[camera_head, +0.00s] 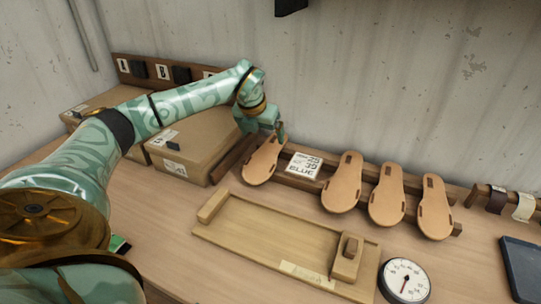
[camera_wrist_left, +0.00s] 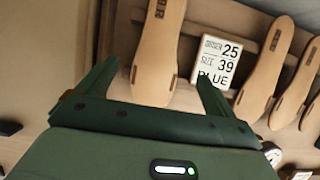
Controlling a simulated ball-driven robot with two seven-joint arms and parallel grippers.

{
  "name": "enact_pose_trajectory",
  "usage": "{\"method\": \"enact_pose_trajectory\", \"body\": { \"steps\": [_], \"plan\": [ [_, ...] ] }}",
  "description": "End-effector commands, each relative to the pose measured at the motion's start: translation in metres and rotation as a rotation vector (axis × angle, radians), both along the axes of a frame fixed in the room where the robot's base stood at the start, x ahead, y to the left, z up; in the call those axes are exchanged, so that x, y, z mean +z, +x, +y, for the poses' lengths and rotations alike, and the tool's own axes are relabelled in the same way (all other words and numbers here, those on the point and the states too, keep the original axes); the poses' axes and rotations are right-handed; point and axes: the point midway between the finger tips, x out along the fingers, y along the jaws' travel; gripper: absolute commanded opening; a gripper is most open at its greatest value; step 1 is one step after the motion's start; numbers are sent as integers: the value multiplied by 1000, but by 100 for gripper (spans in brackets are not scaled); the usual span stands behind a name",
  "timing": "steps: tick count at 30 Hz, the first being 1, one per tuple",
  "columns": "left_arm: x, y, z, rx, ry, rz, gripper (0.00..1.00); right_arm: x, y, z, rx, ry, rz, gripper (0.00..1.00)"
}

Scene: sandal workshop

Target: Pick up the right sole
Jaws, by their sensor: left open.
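Several tan sandal soles lean on a wooden rack (camera_head: 363,176) along the wall. One sole (camera_head: 263,160) stands alone left of a white card (camera_head: 304,165); three others, a sole (camera_head: 342,183), another sole (camera_head: 386,195) and the rightmost sole (camera_head: 434,208), stand to its right. My left gripper (camera_head: 279,130) is at the top of the lone sole. In the left wrist view, my left gripper (camera_wrist_left: 160,78) is open, its fingers on either side of this sole (camera_wrist_left: 157,60) in the picture. I cannot tell whether they touch it. My right gripper is not in view.
The card (camera_wrist_left: 216,60) reads order 25, size 39, blue. A wooden jig (camera_head: 270,235) with end blocks lies in front. A round dial (camera_head: 405,281) and a dark tablet (camera_head: 522,268) are at the right. Cardboard boxes (camera_head: 190,140) stand behind my arm. Straps (camera_head: 523,207) hang at the far right.

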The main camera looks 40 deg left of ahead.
Motion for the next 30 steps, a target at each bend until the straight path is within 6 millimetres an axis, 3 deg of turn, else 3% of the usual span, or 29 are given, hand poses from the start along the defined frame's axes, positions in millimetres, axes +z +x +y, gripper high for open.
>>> {"method": "enact_pose_trajectory", "body": {
  "steps": [3, 10, 18, 26, 27, 30],
  "plan": [
    [-25, 9, 2, 0, -1, 2, 92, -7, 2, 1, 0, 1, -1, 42],
    [-42, 16, 6, 1, -2, 1, 92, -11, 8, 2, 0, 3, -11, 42],
    [-80, 30, 13, 1, -2, 2, 92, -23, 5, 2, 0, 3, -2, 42],
    [-83, 32, 14, 0, -1, -1, 92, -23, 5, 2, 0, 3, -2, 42],
    [-83, 32, 14, 0, -1, -1, 89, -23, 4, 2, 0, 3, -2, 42],
    [-83, 32, 14, 0, -1, 0, 61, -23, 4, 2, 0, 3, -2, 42]
  ]
}}
